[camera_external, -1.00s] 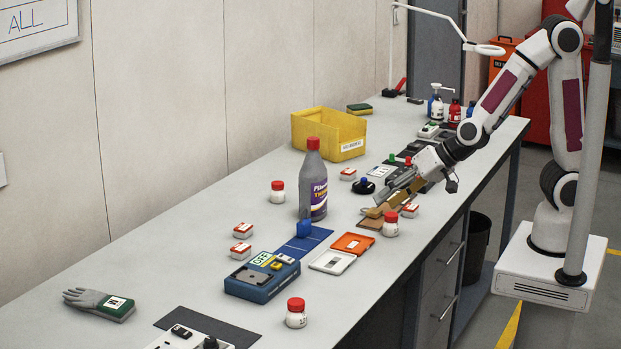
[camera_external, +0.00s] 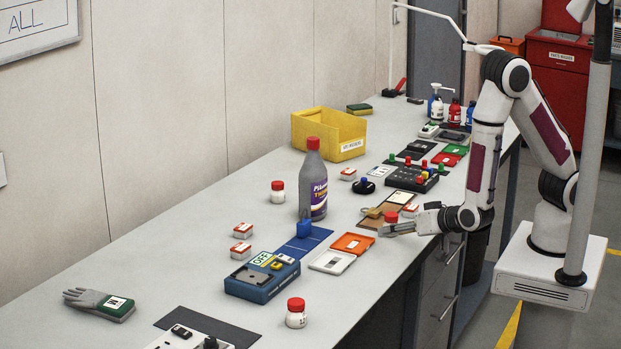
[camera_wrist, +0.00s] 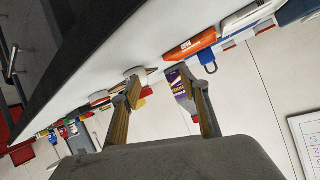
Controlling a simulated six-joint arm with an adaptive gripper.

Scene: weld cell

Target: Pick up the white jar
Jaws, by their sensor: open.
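Several white jars with red lids stand on the bench. One jar (camera_external: 391,217) is at the front edge, mostly hidden by my gripper, with its red lid showing above it. A second jar (camera_external: 277,192) stands left of the grey bottle, and a third jar (camera_external: 296,314) stands near the front. My gripper (camera_external: 379,222) is low over the bench at the first jar, pointing left. In the wrist view my gripper (camera_wrist: 173,77) has its two fingers spread apart. I cannot tell whether the jar is between them.
A grey bottle (camera_external: 313,180) with a red cap stands left of my gripper. An orange case (camera_external: 352,243) and a blue device (camera_external: 262,278) lie nearer the front left. A black button box (camera_external: 412,178) and a yellow bin (camera_external: 329,134) are farther back.

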